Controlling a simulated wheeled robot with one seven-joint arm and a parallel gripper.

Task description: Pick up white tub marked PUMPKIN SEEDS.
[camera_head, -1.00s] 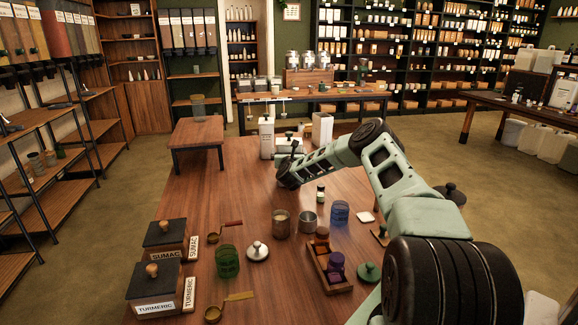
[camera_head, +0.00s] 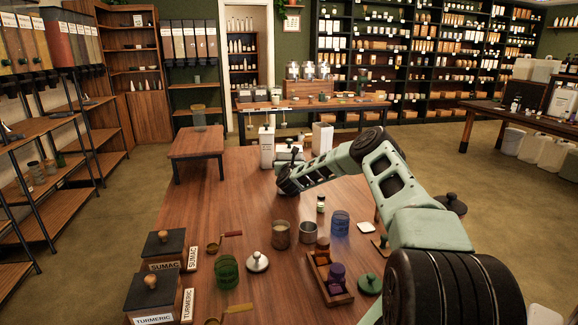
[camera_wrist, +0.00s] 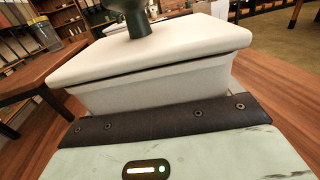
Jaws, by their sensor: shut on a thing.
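A white tub with a broad white lid and a dark knob fills the middle of the wrist view (camera_wrist: 155,88). In the head view the tub (camera_head: 284,157) shows at the far end of the long table, partly hidden behind my gripper (camera_head: 290,171). My gripper is shut on the tub; its dark pad (camera_wrist: 170,118) lies against the near side. The far finger is hidden. No label is readable on the tub, and I cannot tell whether its base touches the table.
A tall white container (camera_head: 266,148) stands close left of the tub and another white container (camera_head: 322,138) to its right. Jars, a metal cup (camera_head: 308,232) and a small wooden tray (camera_head: 328,280) stand nearer on the table. The table's left middle is clear.

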